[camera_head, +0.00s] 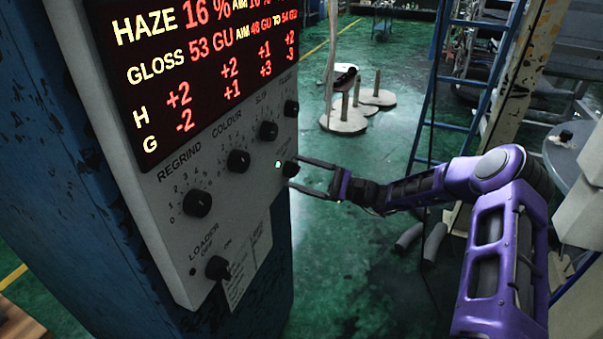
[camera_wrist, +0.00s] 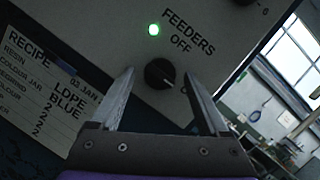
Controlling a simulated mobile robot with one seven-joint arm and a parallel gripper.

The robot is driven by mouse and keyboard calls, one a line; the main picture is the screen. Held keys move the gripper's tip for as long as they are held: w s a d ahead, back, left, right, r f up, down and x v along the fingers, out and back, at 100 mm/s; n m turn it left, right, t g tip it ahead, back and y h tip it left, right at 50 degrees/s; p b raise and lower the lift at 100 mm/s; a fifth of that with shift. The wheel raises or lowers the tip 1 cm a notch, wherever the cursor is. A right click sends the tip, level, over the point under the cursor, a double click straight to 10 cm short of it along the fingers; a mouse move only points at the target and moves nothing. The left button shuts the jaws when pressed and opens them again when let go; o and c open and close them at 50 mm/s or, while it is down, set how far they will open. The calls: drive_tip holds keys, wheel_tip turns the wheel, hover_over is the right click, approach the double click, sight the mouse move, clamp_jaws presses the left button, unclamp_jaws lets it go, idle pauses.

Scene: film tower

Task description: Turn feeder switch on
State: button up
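The feeder switch is a black round knob (camera_head: 290,169) on the grey panel's right side. In the wrist view the knob (camera_wrist: 159,74) sits below the tilted label "FEEDERS OFF" (camera_wrist: 182,32). A pale mark on it seems to point to the lower right, where the other label is mostly hidden by a finger.
The panel (camera_head: 235,205) carries other knobs: regrind (camera_head: 197,203), colour (camera_head: 238,161), slip (camera_head: 268,131) and loader (camera_head: 217,268). A red-lit display (camera_head: 205,75) is above. A recipe sheet (camera_wrist: 50,95) is beside the switch. A blue ladder (camera_head: 432,85) stands behind my arm.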

drive_tip(key=b+v, duration=0.1)
drive_tip(key=v, duration=1.6)
drive_tip(key=shift+d, duration=0.25)
drive_tip(key=shift+a+f, duration=0.1)
drive_tip(key=shift+f, duration=0.05)
